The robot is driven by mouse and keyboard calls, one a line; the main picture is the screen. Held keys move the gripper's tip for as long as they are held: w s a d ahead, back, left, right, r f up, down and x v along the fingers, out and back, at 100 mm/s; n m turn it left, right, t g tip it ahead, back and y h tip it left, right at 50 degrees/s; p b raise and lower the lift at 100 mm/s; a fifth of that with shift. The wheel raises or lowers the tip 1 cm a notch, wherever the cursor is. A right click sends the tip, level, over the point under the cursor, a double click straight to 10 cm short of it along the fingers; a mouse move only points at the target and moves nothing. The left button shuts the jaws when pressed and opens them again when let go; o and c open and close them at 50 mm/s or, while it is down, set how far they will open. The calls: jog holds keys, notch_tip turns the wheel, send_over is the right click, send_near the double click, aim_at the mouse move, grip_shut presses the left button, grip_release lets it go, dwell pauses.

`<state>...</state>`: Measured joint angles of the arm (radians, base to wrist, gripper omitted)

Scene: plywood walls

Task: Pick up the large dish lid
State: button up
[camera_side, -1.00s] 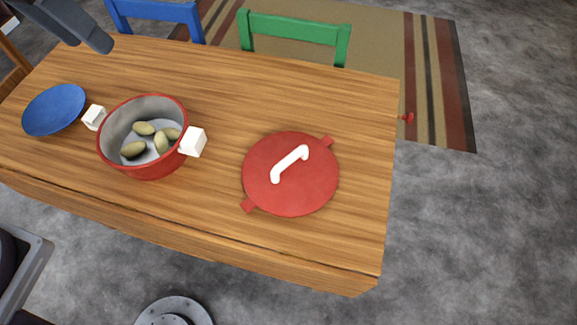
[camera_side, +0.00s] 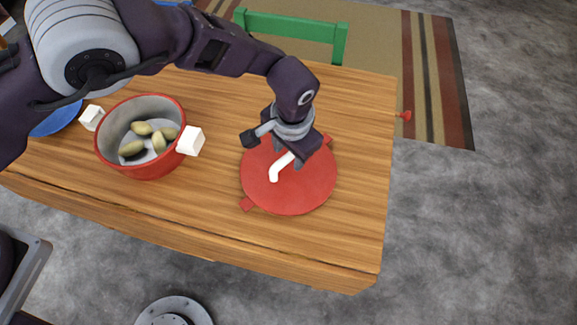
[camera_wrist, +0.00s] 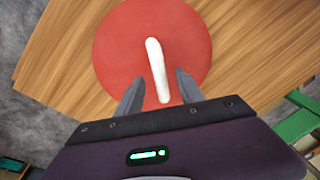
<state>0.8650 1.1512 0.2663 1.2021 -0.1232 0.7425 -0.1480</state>
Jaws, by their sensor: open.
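The large dish lid (camera_side: 303,192) is a round red disc with small red side tabs and a white bar handle (camera_side: 276,172). It lies flat on the wooden table. My gripper (camera_side: 283,160) is over the far part of the lid, and hides part of the handle in the side view. The two fingers of my gripper (camera_wrist: 160,88) are apart, one on each side of the handle's near end. Whether they touch it cannot be told.
A red pot (camera_side: 150,170) with white handles and several potato-like pieces (camera_side: 132,148) stands left of the lid. A blue plate (camera_side: 57,120) is partly hidden by my arm. A green chair (camera_side: 290,26) stands behind the wooden table (camera_side: 360,115). The table is clear right of the lid.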

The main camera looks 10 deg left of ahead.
jog(key=shift+f, duration=0.2)
jog(key=shift+c, duration=0.4)
grip_shut()
jog(key=shift+r, duration=0.1)
dwell(0.8)
